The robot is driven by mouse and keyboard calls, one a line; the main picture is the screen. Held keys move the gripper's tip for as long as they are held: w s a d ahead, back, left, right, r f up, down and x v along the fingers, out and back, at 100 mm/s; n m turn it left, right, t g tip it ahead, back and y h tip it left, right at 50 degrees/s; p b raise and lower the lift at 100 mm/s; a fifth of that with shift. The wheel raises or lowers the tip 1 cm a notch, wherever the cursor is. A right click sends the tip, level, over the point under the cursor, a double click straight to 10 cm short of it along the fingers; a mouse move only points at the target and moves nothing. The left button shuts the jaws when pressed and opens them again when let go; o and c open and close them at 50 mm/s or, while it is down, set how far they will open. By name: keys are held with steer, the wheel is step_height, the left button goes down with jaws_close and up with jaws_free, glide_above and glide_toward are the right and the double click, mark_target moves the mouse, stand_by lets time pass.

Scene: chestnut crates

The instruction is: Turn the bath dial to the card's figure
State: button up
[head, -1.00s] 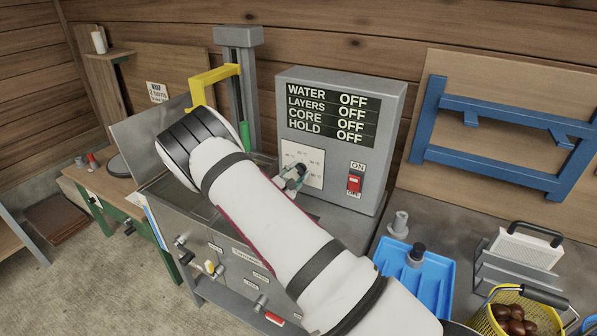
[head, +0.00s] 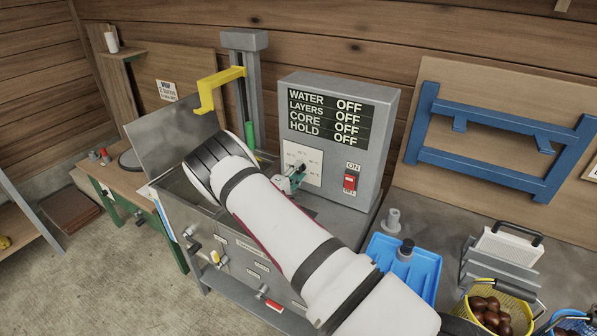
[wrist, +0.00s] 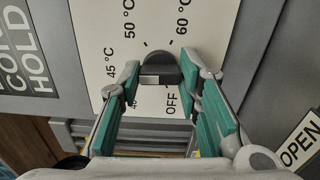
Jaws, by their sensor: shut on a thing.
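The bath dial (wrist: 160,68) is a dark round knob on a pale plate (head: 301,154) on the front of the grey control box. In the wrist view, OFF, 45 °C, 50 °C and 60 °C are printed around it, with another mark partly covered by a finger. My gripper (wrist: 164,76) is shut on the dial, with a green-padded finger on each side. In the head view my gripper (head: 291,180) is at the plate and hides the dial. I cannot tell which mark the dial points to. No card with a readable temperature shows.
The box's display (head: 325,117) reads OFF for water, layers, core and hold. A red switch (head: 349,182) sits right of the plate. A grey tank with a raised lid (head: 172,138) stands left, a blue tray (head: 402,262) right.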

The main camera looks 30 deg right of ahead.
steer(key=shift+m, duration=0.4)
steer(key=o, duration=1.1)
steer(key=shift+o, duration=0.2)
steer(key=v, duration=1.2)
